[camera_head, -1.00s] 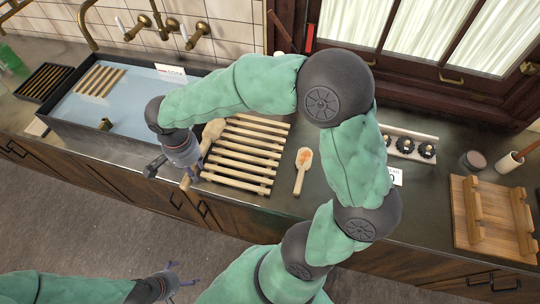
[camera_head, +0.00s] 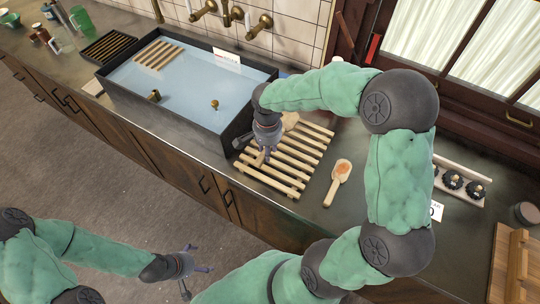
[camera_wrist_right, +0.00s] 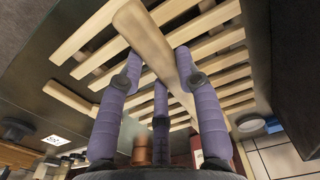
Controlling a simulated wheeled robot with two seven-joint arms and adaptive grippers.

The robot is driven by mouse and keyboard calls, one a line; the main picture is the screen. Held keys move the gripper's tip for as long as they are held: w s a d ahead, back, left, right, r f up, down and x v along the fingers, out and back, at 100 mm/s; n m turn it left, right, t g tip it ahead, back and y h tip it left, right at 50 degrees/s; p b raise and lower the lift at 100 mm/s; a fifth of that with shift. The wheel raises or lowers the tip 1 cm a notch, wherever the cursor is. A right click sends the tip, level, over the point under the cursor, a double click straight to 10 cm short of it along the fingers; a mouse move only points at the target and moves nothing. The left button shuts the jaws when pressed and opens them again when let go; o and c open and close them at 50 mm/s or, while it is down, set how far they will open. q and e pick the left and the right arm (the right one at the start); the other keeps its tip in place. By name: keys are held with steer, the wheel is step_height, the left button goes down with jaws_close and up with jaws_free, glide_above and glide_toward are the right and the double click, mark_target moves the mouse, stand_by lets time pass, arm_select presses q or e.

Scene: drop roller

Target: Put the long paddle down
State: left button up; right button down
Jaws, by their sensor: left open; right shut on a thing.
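The long paddle (camera_head: 290,121) is pale wood with a broad end. In the head view it is at the left part of the slatted wooden rack (camera_head: 300,153), partly hidden by my right gripper (camera_head: 264,156). In the right wrist view the paddle (camera_wrist_right: 145,32) runs between the purple fingers of my right gripper (camera_wrist_right: 160,64), which is shut on it. It lies across the slats (camera_wrist_right: 212,45) in that view; I cannot tell whether it touches them. My left gripper (camera_head: 190,270) is open and empty over the floor, away from the counter.
A water-filled sink (camera_head: 190,85) is left of the rack. A holder with black knobs (camera_head: 455,183) and a wooden board (camera_head: 510,265) are further right. The counter around the scoop is clear.

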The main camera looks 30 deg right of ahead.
steer(key=shift+d+f+b, duration=0.2)
steer(key=shift+f+b, duration=0.05)
steer(key=shift+f, duration=0.75)
steer(key=shift+d+f+b, duration=0.2)
steer(key=shift+f, duration=0.8)
steer(key=shift+f, duration=0.15)
steer(key=c, duration=0.9)
jaws_free()
steer(key=shift+o, duration=0.2)
steer(key=shift+w+r, duration=0.1)
steer(key=shift+r, duration=0.25)
step_height(320, 180, up, 12)
steer(key=p, duration=0.2)
steer(key=shift+f+p, duration=0.2)
steer(key=shift+p, duration=0.15)
